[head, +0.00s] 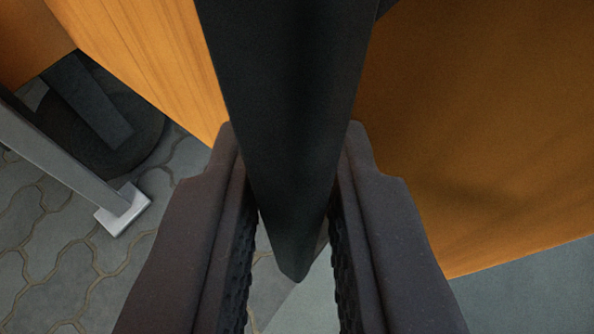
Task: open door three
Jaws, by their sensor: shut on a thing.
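My gripper (291,150) is in the middle of the head view, its two ridged dark fingers on either side of a black, tapering bar (288,90) that looks like a door handle. The fingers are shut on this handle, whose pointed end shows between them. Behind it is an orange wood-grained door panel (500,130), filling the upper right. Another orange wooden face (150,60) runs along the upper left. No number shows, so I cannot tell which door this is. The hinge side and the handle's mounting are out of sight.
Grey interlocking paving (60,240) lies below at the left. A grey metal post (60,150) with a pale foot (123,209) and a dark round base (130,115) stand there. A smooth grey surface (530,295) shows at the lower right.

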